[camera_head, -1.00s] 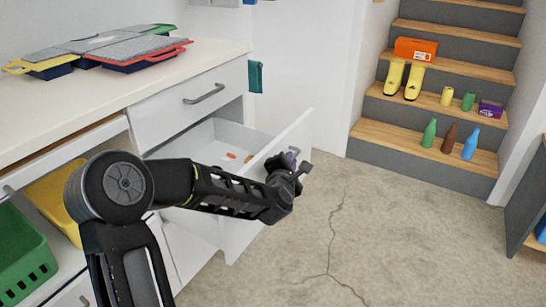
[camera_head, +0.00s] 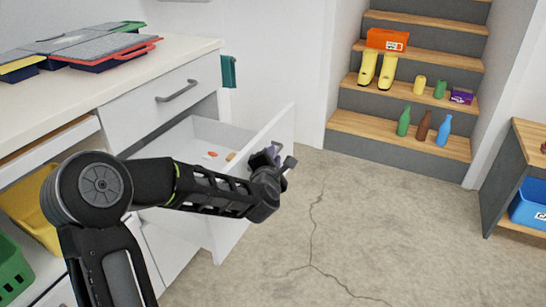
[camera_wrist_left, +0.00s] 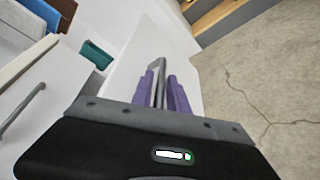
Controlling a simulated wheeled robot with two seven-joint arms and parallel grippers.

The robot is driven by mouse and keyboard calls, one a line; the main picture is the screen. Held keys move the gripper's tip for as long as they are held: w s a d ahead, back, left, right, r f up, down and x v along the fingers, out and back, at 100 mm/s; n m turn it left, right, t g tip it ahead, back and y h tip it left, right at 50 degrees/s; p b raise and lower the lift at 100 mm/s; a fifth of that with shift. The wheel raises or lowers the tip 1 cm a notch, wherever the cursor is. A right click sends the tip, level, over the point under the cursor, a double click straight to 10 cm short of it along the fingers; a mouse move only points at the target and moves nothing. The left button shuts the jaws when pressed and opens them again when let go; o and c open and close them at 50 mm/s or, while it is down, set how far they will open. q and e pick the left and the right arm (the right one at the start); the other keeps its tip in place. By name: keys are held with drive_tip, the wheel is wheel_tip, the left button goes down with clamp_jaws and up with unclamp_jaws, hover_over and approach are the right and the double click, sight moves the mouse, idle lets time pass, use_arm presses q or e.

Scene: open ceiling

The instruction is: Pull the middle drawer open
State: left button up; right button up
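The middle drawer, below a shut top drawer (camera_head: 165,92), stands well out of the white cabinet. Its white front panel (camera_head: 236,218) faces right, and it also shows in the wrist view (camera_wrist_left: 128,72). Inside lie a small orange item (camera_head: 212,154) and a small yellowish one (camera_head: 231,157). My left gripper (camera_head: 273,156) is at the outer face of this front. In the wrist view its purple fingers (camera_wrist_left: 164,88) are on both sides of the grey drawer handle (camera_wrist_left: 160,66) and closed on it. My forearm hides part of the drawer. My right gripper is out of view.
The counter (camera_head: 130,77) carries several flat grey-lidded boxes. A teal object (camera_head: 229,71) hangs at the cabinet's far side. Stairs (camera_head: 400,129) with bottles and boots stand at the back, and a shelf unit (camera_head: 508,175) at the right. The cracked floor between is clear.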

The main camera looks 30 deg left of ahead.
use_arm(q)
drive_tip(key=p+v, duration=0.1)
drive_tip(key=v, duration=0.6)
drive_tip(key=shift+s+p, duration=0.3)
drive_tip(key=shift+s, duration=0.1)
drive_tip(key=shift+d, duration=0.1)
